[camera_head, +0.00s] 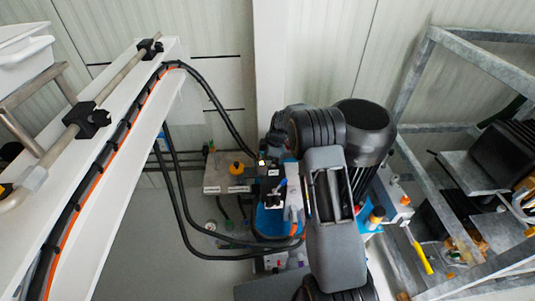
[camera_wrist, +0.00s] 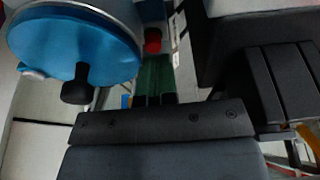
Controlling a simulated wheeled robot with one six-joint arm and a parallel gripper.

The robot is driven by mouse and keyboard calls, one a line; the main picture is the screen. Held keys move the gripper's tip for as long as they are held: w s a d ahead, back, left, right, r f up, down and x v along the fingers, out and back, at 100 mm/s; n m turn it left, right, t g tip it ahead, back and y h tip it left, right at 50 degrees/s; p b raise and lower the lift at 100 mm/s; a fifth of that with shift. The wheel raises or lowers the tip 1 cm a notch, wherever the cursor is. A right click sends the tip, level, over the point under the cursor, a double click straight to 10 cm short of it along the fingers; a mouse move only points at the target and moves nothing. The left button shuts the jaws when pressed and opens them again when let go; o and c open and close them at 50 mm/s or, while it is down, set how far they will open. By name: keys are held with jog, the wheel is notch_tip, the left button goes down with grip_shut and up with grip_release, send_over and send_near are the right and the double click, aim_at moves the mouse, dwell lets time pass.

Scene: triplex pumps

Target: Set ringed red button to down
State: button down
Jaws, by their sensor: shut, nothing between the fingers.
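A red, button-like part (camera_wrist: 152,40) shows at the top middle of the wrist view. It is small and dim, and I cannot make out a ring around it or whether it is up or down. My gripper (camera_wrist: 155,99) reaches in from the bottom of the wrist view, with its dark fingertips shut and empty. It is below the red part in the picture, with a dark green block-shaped area between them. Touching is not visible. In the head view my arm covers much of the middle, and I cannot single out the red button there.
A blue round housing (camera_wrist: 75,45) with a black knob (camera_wrist: 76,86) is close on the left in the wrist view. A dark ribbed block (camera_wrist: 280,80) is on the right. In the head view, black hoses (camera_head: 180,190) loop left of my arm and a metal frame (camera_head: 415,80) stands right.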

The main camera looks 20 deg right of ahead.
jog(key=shift+f, duration=0.3)
notch_tip(320, 180, down, 3)
jog(key=b, duration=0.3)
jog(key=shift+s, duration=0.2)
